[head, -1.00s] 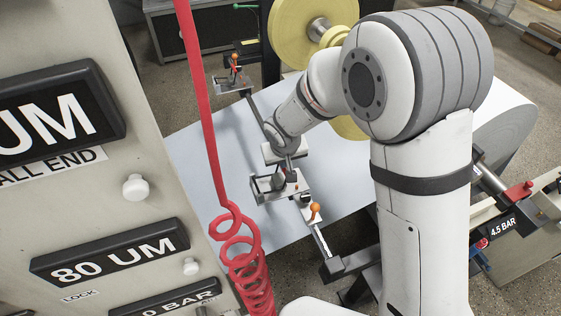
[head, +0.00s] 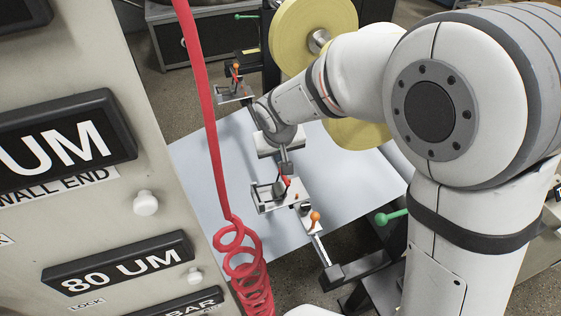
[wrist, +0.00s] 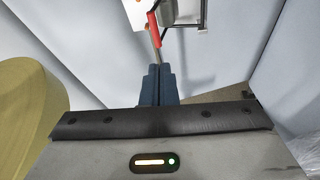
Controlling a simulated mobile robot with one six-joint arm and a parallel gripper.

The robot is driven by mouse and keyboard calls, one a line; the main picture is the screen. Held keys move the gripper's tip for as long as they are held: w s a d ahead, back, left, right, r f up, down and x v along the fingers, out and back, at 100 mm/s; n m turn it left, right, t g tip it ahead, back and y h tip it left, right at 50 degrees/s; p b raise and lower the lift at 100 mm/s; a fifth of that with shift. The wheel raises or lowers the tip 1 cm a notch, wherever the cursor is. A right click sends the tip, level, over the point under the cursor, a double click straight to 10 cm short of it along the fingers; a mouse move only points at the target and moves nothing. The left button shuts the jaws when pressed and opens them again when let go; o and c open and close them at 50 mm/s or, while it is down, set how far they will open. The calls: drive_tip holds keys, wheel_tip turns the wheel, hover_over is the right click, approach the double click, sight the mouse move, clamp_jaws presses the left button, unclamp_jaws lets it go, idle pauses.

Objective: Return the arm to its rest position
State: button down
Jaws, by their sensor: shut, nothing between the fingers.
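My gripper (head: 287,168) points down over the pale blue-grey sheet (head: 235,200), just above a small metal bracket (head: 264,196). In the wrist view its two dark blue fingers (wrist: 154,70) are together with nothing between them. A red lever (wrist: 153,32) lies just beyond the fingertips; whether they touch it I cannot tell. The red lever also shows below the gripper in the head view (head: 287,181). My arm reaches out over the sheet, bent at the elbow, not folded in.
A red coiled hose (head: 240,250) hangs left of the arm, beside a panel labelled 80 UM (head: 120,262). Yellow rolls (head: 300,35) stand behind the arm. An orange-knobbed lever (head: 315,217) and a green handle (head: 391,216) are nearby.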

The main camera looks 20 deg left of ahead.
drive_tip(key=shift+d+v, duration=0.15)
drive_tip(key=shift+v, duration=0.65)
drive_tip(key=shift+d+v, duration=0.15)
drive_tip(key=shift+v, duration=0.7)
drive_tip(key=s+d+r+m+p, duration=0.1)
drive_tip(key=d+r, duration=0.2)
drive_tip(key=d, duration=0.3)
drive_tip(key=d+r+m+h+p, duration=0.1)
drive_tip(key=d+r+p, duration=0.15)
drive_tip(key=d, duration=0.45)
drive_tip(key=s+d+r+m, duration=0.1)
drive_tip(key=d+r, duration=0.2)
drive_tip(key=d, duration=0.3)
drive_tip(key=s+d+r+m+g+p, duration=0.1)
drive_tip(key=s+d+r+m+p, duration=0.2)
drive_tip(key=s+d, duration=0.8)
drive_tip(key=d+r+m, duration=0.1)
drive_tip(key=d, duration=0.1)
drive_tip(key=shift+s+d, duration=0.25)
drive_tip(key=shift+d, duration=0.15)
